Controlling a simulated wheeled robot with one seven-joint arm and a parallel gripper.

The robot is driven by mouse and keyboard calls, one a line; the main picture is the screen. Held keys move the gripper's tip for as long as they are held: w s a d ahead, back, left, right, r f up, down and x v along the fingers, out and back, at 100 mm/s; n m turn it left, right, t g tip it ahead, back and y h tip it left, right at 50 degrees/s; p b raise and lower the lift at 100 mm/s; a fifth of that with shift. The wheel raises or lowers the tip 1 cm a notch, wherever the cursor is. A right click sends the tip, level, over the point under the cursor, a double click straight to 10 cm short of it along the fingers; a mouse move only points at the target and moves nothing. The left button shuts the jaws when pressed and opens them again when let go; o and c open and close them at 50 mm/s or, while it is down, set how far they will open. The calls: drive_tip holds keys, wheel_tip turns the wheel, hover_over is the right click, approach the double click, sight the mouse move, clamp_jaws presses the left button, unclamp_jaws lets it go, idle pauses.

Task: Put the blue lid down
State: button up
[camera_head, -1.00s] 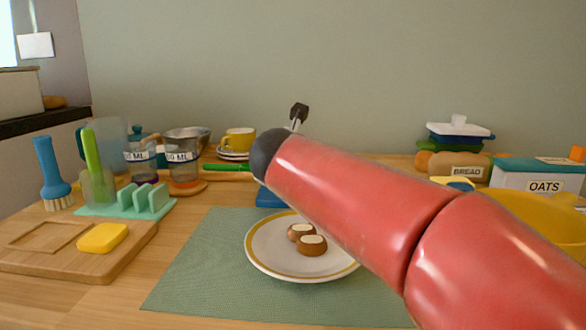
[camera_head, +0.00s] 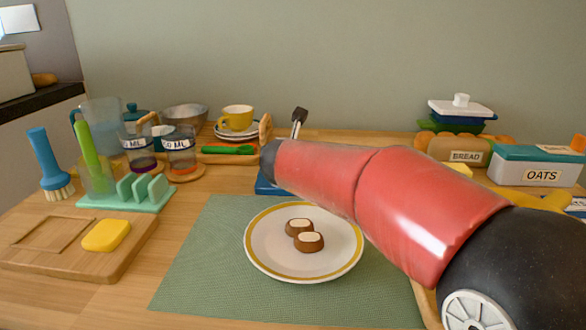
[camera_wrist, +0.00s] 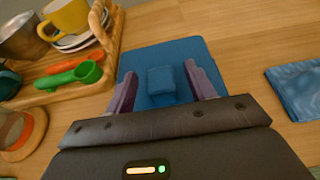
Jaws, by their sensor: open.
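The blue lid (camera_wrist: 190,58) lies flat on the wooden table in the wrist view, with its square blue knob (camera_wrist: 161,80) facing up. In the head view only a blue edge of the lid (camera_head: 266,186) shows behind the plate; my arm hides the rest. My gripper (camera_wrist: 160,82) is open, with one purple finger on each side of the knob. I cannot tell whether either finger touches it. My red arm hides the gripper's fingers in the head view.
A plate (camera_head: 262,247) with two brown pieces stands on a green mat (camera_head: 185,285) in front. A wooden tray (camera_wrist: 111,50) with a green spoon (camera_wrist: 75,76) and a cup is left of the lid. A blue cloth-like item (camera_wrist: 297,88) lies right.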

drive_tip(key=shift+w+f, duration=0.15)
drive_tip(key=shift+w, duration=0.25)
drive_tip(key=shift+c, duration=0.2)
drive_tip(key=c, duration=1.1)
wheel_tip(320, 180, up, 18)
drive_tip(key=p, duration=0.6)
